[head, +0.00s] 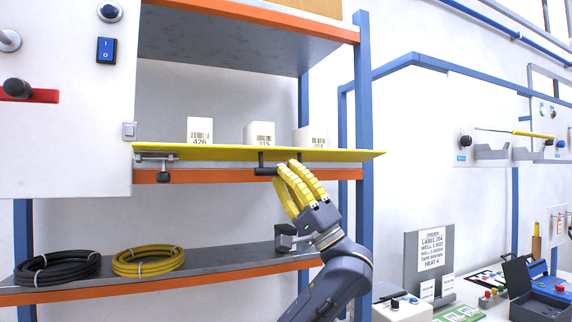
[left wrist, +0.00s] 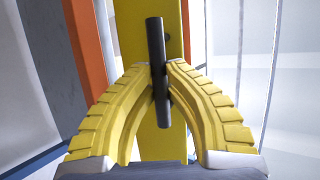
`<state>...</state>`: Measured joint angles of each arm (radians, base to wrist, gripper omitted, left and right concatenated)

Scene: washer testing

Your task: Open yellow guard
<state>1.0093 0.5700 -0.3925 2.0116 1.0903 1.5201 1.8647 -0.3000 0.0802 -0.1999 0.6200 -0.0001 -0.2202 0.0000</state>
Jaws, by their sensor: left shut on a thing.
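The yellow guard (head: 220,154) shows in the head view as a thin, nearly level yellow panel in front of the shelf with the white labelled boxes. A latch with a black knob (head: 163,177) is at its left end. A black bar handle (head: 266,171) hangs under the guard near its middle. My left gripper (head: 281,170) is at this handle, its yellow fingers shut on it. In the left wrist view the black handle (left wrist: 157,60) stands between both fingertips, with the yellow guard (left wrist: 134,40) behind it. My right gripper is out of view.
White boxes (head: 200,130) stand behind the guard. Black (head: 57,268) and yellow (head: 148,261) hose coils lie on the lower shelf (head: 215,262). A blue post (head: 364,120) rises right of the handle. A bench with a label stand (head: 432,252) is at lower right.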

